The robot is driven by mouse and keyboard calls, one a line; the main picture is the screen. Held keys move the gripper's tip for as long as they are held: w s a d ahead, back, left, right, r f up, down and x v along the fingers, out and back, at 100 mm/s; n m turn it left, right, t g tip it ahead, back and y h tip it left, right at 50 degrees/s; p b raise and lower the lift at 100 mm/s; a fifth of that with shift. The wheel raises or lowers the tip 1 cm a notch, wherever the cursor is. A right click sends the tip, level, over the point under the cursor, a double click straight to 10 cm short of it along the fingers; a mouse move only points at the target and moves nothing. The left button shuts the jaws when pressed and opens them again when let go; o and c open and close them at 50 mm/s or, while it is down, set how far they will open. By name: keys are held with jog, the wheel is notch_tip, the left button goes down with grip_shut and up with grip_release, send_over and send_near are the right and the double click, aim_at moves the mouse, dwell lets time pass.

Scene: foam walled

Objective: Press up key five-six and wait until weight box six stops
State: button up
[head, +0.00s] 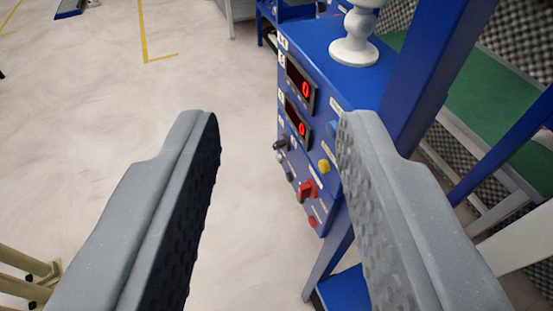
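My gripper (277,125) is open, with two grey ridged fingers wide apart and nothing between them. Beyond the fingers stands a blue control panel (320,140) with two red digital displays, the upper one (305,88) and the lower one (300,125), each showing 0. Below them are a yellow button (324,166), a red switch (307,190), a red button (312,222) and dark knobs (281,145). The right finger hides part of the panel's right side. The labels are too small to read, so I cannot tell which control is key five-six. No weight box is recognisable.
A white turned pedestal (354,40) stands on the panel's blue top. A blue post (430,65) rises at its right. Behind is a green surface (490,100) by foam walls. Pale floor (80,130) with yellow lines lies open at left.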

jog(key=shift+c, duration=0.3)
grip_shut()
dwell(1.5)
